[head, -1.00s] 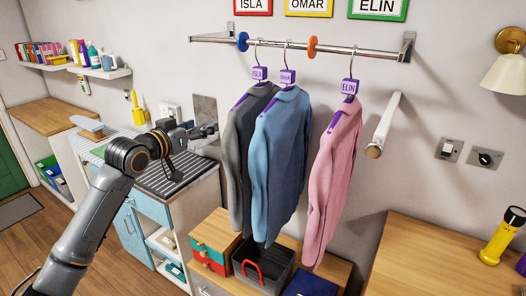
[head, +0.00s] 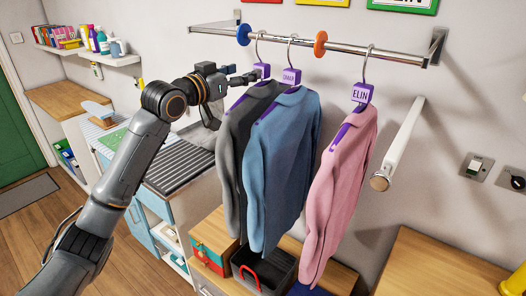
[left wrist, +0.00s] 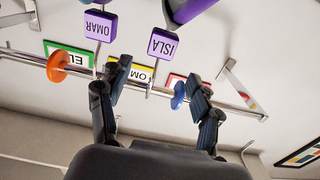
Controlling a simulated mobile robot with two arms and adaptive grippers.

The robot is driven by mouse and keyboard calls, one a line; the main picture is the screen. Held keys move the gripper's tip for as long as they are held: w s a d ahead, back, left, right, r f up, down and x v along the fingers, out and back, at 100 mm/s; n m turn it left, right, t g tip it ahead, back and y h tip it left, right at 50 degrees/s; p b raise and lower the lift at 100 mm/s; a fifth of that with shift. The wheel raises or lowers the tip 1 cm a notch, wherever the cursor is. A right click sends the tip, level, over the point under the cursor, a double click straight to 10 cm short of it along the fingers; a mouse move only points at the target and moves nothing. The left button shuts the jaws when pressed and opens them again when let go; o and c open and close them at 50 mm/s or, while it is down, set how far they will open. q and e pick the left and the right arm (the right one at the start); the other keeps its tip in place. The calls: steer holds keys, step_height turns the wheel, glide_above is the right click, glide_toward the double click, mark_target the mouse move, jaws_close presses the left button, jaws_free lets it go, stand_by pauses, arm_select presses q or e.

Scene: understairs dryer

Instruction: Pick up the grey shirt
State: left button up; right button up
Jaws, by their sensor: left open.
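The grey shirt (head: 232,150) hangs on the rail at the left of the row, partly hidden behind the blue shirt. Its hanger carries a purple tag (head: 263,71), which reads ISLA in the left wrist view (left wrist: 164,44). My left gripper (head: 250,77) is at the left of this tag, just above the shirt's shoulder. In the left wrist view, my left gripper (left wrist: 160,88) has its fingers spread, with the ISLA tag and hanger stem seen between and beyond them. Contact cannot be told. My right gripper is not in view.
The blue shirt (head: 283,165), tagged OMAR, hangs close beside the grey one. A pink shirt (head: 342,185) hangs further right. The metal rail (head: 345,48) carries blue and orange discs. A wooden bench with a dark crate (head: 275,278) stands below.

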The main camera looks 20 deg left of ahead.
mark_target(261, 64)
arm_select(q)
steer(key=x, duration=0.2)
steer(key=shift+w+d, duration=0.2)
steer(key=shift+w, duration=0.15)
steer(key=shift+w+d+f+p, duration=0.1)
steer(key=shift+w+p, duration=0.15)
steer(key=shift+p, duration=0.1)
steer(key=shift+w+d+r+p, duration=0.2)
steer(key=shift+w+r+p, duration=0.05)
steer(key=shift+w+p, duration=0.55)
steer(key=x, duration=0.1)
steer(key=p+x, duration=0.1)
steer(key=x, duration=0.1)
steer(key=shift+f+p, duration=0.2)
steer(key=shift+p, duration=0.1)
steer(key=shift+w+d+f, duration=0.1)
steer(key=shift+w+d, duration=0.05)
steer(key=c, duration=0.5)
jaws_close()
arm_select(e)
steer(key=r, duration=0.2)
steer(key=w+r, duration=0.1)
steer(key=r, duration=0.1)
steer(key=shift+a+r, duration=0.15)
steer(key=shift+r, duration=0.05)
